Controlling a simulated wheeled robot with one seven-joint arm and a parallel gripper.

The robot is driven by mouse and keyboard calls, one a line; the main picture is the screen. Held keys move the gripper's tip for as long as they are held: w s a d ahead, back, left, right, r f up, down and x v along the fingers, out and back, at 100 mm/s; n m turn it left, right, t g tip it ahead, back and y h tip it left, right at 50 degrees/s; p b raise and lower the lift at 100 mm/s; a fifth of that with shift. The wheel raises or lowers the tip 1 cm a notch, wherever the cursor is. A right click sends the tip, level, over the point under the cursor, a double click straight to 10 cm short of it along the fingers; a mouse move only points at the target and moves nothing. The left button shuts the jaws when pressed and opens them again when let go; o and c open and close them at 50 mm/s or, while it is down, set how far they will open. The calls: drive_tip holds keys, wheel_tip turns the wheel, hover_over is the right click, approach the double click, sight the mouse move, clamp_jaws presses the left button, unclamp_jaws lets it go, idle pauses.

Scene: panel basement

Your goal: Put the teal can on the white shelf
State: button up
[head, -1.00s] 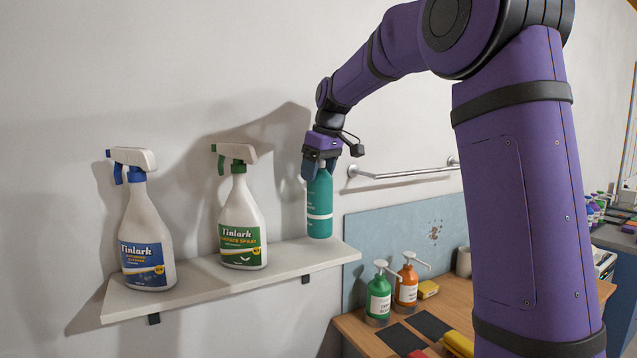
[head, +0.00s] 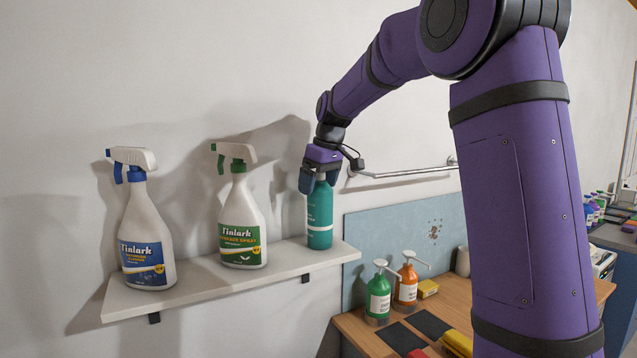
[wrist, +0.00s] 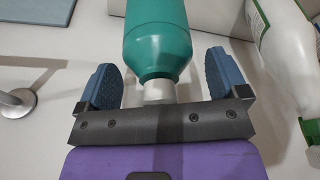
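The teal can (head: 320,218) stands upright on the right end of the white shelf (head: 215,278), its base appearing to rest on the board. In the wrist view the can (wrist: 157,35) shows its shoulder and pale neck between the two blue fingers. My gripper (head: 319,186) is around the can's top from above. The fingers are spread, with gaps on both sides of the neck in the wrist view (wrist: 160,85). The can's top is partly hidden by my gripper in the head view.
A green-labelled spray bottle (head: 241,215) and a blue-labelled spray bottle (head: 145,240) stand on the shelf to the left. A metal rail (head: 405,173) is on the wall at right. Below it, a desk holds green (head: 378,296) and orange (head: 406,284) pump bottles.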

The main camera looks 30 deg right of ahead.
drive_tip(key=shift+r, duration=0.1)
drive_tip(key=v, duration=1.2)
drive_tip(key=s+a+f+m+t, duration=0.1)
drive_tip(key=s+a+f, duration=0.25)
drive_tip(key=s, duration=0.55)
drive_tip(key=s+a+f+m, duration=0.2)
drive_tip(key=s+a, duration=0.2)
drive_tip(key=s, duration=0.6)
drive_tip(key=s+a+f+m+t+h, duration=0.1)
drive_tip(key=s+a+f, duration=0.2)
drive_tip(key=s+f, duration=0.8)
drive_tip(key=shift+s+f+m, duration=0.15)
drive_tip(key=shift+s+m, duration=0.25)
drive_tip(key=shift+s, duration=1)
